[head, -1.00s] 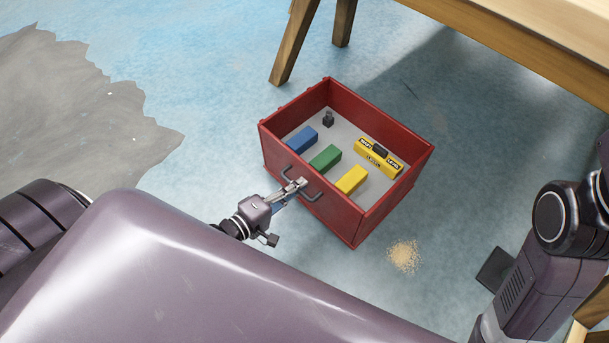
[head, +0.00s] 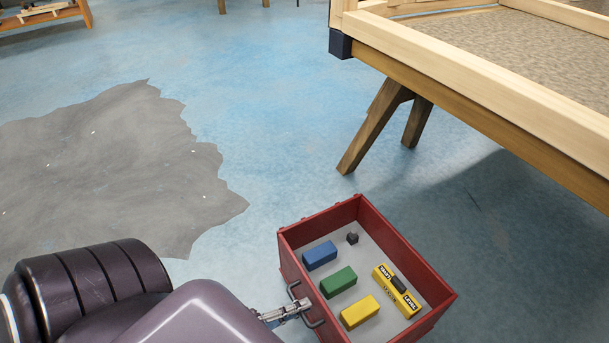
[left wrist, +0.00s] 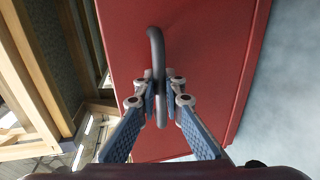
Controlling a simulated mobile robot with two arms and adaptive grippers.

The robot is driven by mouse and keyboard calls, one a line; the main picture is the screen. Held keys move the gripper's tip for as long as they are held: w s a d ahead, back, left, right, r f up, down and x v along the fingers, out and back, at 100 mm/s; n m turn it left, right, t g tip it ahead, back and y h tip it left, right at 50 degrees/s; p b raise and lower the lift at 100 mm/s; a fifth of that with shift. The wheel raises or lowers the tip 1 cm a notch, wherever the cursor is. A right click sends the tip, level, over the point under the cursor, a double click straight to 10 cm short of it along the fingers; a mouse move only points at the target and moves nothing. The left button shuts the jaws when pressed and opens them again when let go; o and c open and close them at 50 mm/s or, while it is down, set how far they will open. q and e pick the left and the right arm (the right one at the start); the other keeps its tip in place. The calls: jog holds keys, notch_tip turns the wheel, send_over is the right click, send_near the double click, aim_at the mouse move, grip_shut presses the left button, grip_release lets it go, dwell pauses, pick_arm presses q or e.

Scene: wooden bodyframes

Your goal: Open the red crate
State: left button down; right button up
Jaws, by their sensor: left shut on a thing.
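The red crate (head: 320,225) stands on the floor at the bottom right of the head view, with its top open and its inside showing. Its lower edge is cut off by the frame. A dark bar handle (left wrist: 155,45) is on its near side, seen against the red wall in the left wrist view. My left gripper (head: 300,307) is at that handle, its fingers (left wrist: 161,100) shut around the bar. My right gripper is not in view.
In the crate lie a blue block (head: 320,255), a green block (head: 338,283), a yellow block (head: 359,312), a yellow level (head: 397,290) and a small dark piece (head: 352,238). A wooden table (head: 480,90) stands at upper right. Open floor (head: 270,130) lies beyond the crate.

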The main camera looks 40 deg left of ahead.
pick_arm(q)
jog(key=shift+a, duration=0.1)
jog(key=c, duration=2.3)
grip_release()
jog(key=v, duration=1.2)
